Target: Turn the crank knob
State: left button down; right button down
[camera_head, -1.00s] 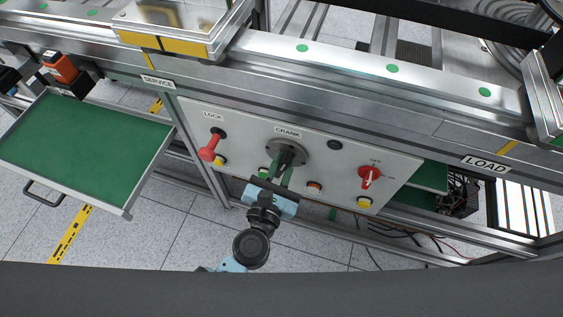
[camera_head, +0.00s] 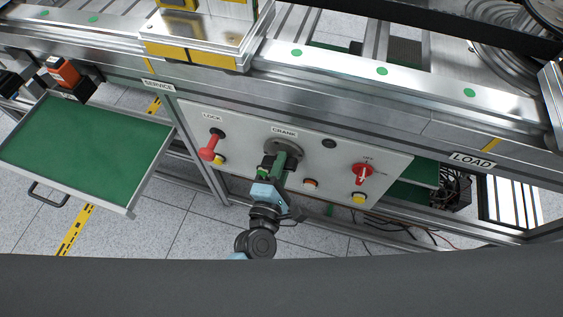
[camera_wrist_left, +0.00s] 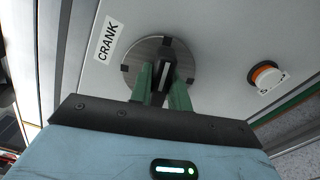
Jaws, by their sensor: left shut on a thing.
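The crank is a round grey metal disc (camera_head: 291,146) with a dark knob, under the CRANK label on the white panel. In the left wrist view the disc (camera_wrist_left: 181,58) faces me, and the black knob (camera_wrist_left: 166,71) stands out from its middle. My left gripper (camera_head: 275,164) has its green fingers at the disc, seen nearly edge-on in the head view. In the left wrist view the gripper (camera_wrist_left: 163,83) is shut on the knob, one finger on each side. The knob is mostly hidden by the fingers in the head view. My right gripper is not in view.
A green drawer (camera_head: 85,145) stands out at the left. The metal bench overhangs the panel.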

pick_arm(q)
jog(key=m+p, duration=0.1)
jog(key=m, duration=0.2)
jog(key=shift+f+m, duration=0.1)
jog(key=shift+m, duration=0.3)
jog(key=shift+f+m, duration=0.1)
jog(key=shift+m, duration=0.4)
jog(key=c, duration=1.3)
grip_release()
jog(key=shift+v, duration=4)
